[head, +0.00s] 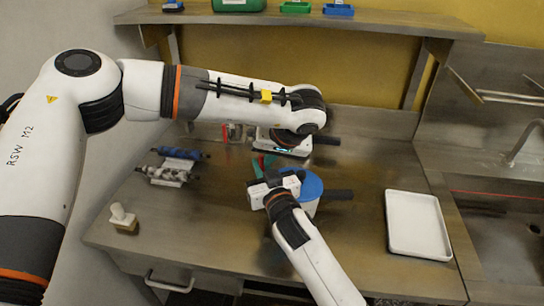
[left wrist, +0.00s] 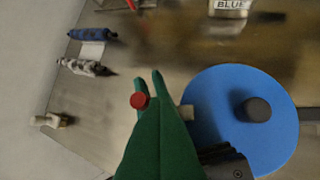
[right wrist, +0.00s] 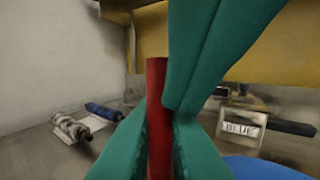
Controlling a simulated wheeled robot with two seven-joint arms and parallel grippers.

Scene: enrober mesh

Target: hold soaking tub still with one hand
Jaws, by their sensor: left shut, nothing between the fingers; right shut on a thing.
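A white tub (head: 309,209) with a blue round top (head: 312,186) stands near the middle of the steel table. The blue top also shows in the left wrist view (left wrist: 210,105), with a dark round piece on it. My right gripper (head: 259,166) is beside the tub's left side, shut on an upright red rod (right wrist: 157,115). Whether it touches the tub, I cannot tell. My left gripper (right wrist: 215,45) points down from above, its green fingers shut and empty, close to the red rod. In the head view my left wrist hides part of it.
Rollers on a stand (head: 172,172) and a stamp-like piece (head: 123,218) are at left. A white tray (head: 417,225) lies right, near the sink (head: 515,230). The table between tub and tray is clear.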

